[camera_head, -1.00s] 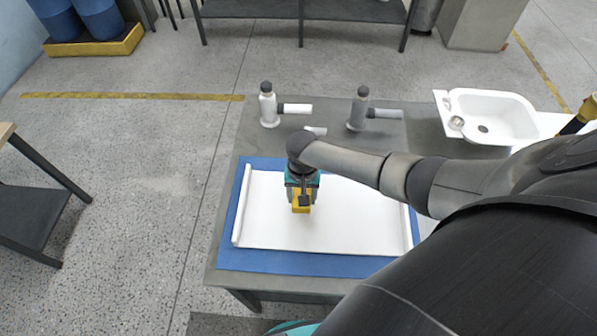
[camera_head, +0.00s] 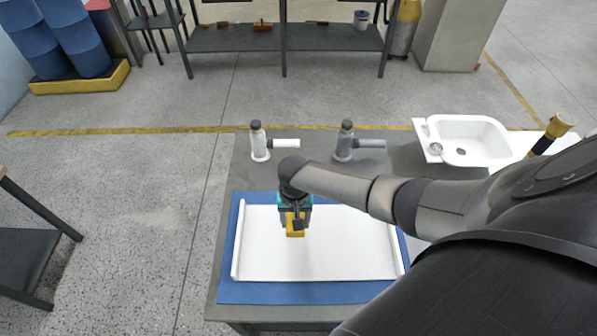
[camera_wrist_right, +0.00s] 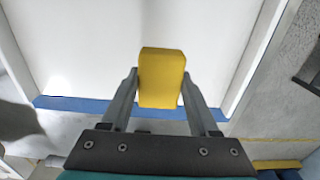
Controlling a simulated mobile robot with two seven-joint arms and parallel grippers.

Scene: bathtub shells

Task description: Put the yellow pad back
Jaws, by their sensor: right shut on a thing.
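My right gripper (camera_head: 294,218) is shut on the yellow pad (camera_head: 295,229), a small block. The gripper points down over the left-middle part of the white shell panel (camera_head: 330,262). The panel has raised rims at its left and right ends and lies on a blue mat (camera_head: 300,292). In the right wrist view the pad (camera_wrist_right: 161,78) sits between the two finger tips, with the white surface behind it. I cannot tell whether the pad touches the panel. My left gripper is in neither view.
A white bottle-shaped tool (camera_head: 258,142) and a grey one (camera_head: 346,140) stand at the table's back edge. A white basin shell (camera_head: 465,138) is at the back right. A yellow-and-black object (camera_head: 552,133) is near it. Free floor lies left.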

